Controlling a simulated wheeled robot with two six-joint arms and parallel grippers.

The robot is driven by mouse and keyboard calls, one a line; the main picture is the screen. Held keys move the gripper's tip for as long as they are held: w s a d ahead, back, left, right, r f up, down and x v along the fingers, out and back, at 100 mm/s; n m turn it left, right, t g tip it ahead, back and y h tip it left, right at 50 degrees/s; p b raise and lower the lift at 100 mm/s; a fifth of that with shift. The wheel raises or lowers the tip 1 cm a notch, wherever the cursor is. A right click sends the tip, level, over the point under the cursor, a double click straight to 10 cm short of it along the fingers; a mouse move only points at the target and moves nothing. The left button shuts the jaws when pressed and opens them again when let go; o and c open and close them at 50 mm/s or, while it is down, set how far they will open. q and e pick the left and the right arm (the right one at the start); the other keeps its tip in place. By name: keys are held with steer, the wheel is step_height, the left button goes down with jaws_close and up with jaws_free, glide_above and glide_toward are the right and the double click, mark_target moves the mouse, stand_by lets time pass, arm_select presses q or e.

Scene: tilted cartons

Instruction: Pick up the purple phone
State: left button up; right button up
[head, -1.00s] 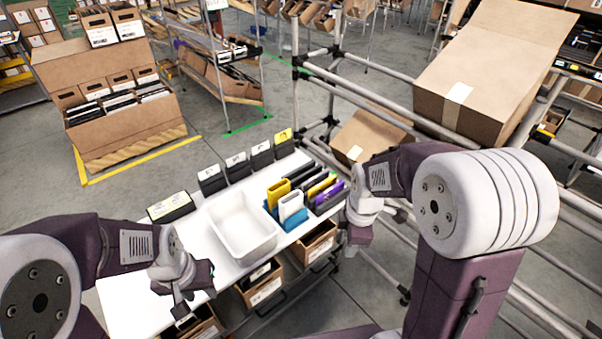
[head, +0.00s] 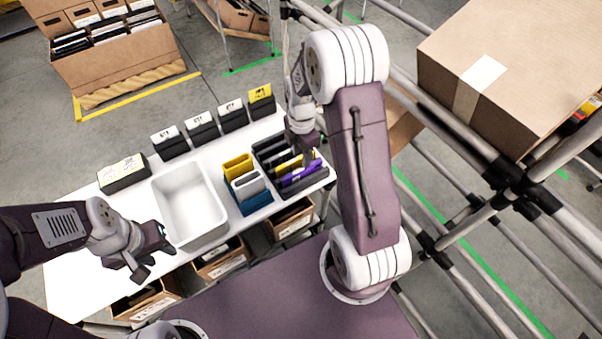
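The purple phone (head: 296,175) stands in a black slotted rack (head: 317,179) at the right end of the white table, with a yellow item and dark items in slots beside it. My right gripper (head: 306,157) points down just above the rack, at the purple phone. Its fingertips are small and partly hidden by its own body, so I cannot tell whether they touch the phone or are open. My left gripper (head: 154,263) is open and empty over the table's front edge, left of the rack.
A white bin (head: 190,238) stands mid-table. A blue holder (head: 256,203) with yellow and white items is left of the rack. Several black label holders (head: 203,130) line the back edge. Cartons (head: 219,262) sit under the front edge. Metal rails and a large carton (head: 510,75) are on the right.

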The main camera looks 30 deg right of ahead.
mark_target(303, 174)
steer(key=f, duration=0.2)
steer(key=shift+w+d+f, duration=0.2)
steer(key=shift+d+f, duration=0.1)
steer(key=shift+f, duration=0.05)
step_height(303, 174, down, 5)
steer(key=shift+r, duration=0.1)
jaws_close()
